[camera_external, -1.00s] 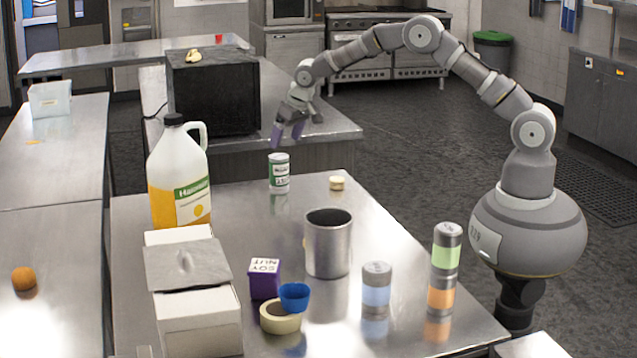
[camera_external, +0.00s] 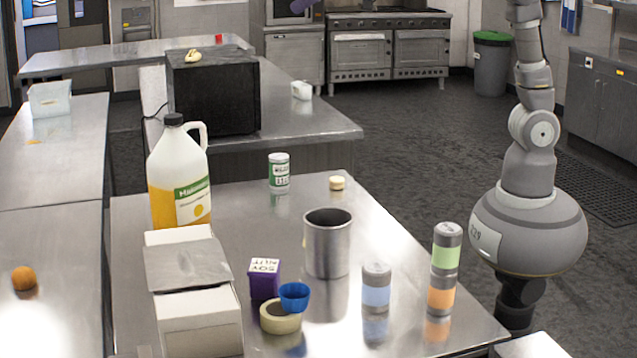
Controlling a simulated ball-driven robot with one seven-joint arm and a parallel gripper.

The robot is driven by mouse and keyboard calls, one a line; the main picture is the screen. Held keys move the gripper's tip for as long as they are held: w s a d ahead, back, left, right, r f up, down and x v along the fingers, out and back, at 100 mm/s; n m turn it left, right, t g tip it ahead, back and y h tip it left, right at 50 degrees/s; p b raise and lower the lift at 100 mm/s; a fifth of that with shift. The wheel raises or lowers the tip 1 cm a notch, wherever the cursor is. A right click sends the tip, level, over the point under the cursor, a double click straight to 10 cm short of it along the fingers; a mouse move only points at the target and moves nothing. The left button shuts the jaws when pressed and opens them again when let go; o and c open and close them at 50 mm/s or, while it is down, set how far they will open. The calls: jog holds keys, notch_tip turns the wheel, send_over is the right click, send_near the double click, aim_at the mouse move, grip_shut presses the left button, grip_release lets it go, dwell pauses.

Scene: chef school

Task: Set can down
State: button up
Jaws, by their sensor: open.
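Several cans stand upright on the near steel table. A green-banded can (camera_external: 446,246) is on top of an orange-banded can (camera_external: 441,295) at the right. A blue-banded can (camera_external: 376,286) stands to their left. A small can with a green and white label (camera_external: 279,171) stands at the back of the table. A large open metal can (camera_external: 328,245) stands in the middle.
A small white item (camera_external: 301,90) lies on the rear counter. The table's back right is mostly clear.

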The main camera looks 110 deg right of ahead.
jog(key=s+a+r+n+t+y, duration=0.3)
jog(key=s+a+r+n+t, duration=0.1)
jog(key=s+a+r, duration=1)
notch_tip(320, 180, up, 3)
jog(key=shift+s+a+f+t, duration=0.1)
jog(key=shift+s+a+t, duration=0.2)
jog(key=shift+a+t, duration=0.15)
notch_tip(320, 180, down, 9)
jog(key=b, duration=0.9)
